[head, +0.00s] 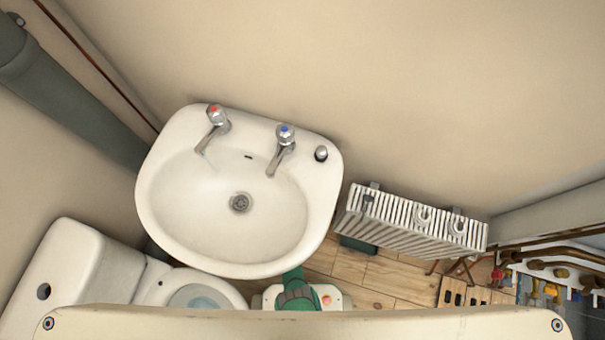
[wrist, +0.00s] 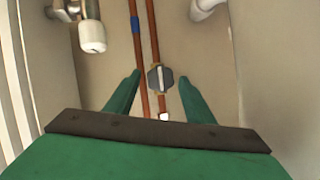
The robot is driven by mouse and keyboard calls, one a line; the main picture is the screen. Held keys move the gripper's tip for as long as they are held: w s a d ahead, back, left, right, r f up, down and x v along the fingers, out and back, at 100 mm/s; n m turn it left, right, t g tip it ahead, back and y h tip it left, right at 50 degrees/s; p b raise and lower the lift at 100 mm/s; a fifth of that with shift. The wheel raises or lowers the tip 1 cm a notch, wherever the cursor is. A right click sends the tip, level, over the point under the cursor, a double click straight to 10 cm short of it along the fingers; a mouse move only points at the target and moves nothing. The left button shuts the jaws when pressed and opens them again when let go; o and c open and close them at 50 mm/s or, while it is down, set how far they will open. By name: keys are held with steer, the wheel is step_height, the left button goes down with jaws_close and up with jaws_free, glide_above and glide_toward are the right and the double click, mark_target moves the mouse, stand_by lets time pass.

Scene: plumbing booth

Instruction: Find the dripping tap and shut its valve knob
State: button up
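The washbasin (head: 180,235) carries a red-marked tap (head: 216,119) on the left and a blue-marked tap (head: 283,145) on the right.
A white radiator (head: 410,222) stands right of the basin, a toilet (head: 75,275) at lower left. More pipework (head: 550,262) is at far right.

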steer(key=c, duration=0.9)
steer(key=shift+o, duration=0.2)
steer(key=shift+w, duration=0.1)
steer(key=shift+d, duration=0.1)
steer(key=shift+d+m+t+y, duration=0.15)
steer(key=shift+m+t+y, duration=0.25)
steer(key=shift+m, duration=0.6)
steer(key=o, duration=1.1)
steer(key=shift+y, duration=0.3)
steer(key=shift+c, duration=0.2)
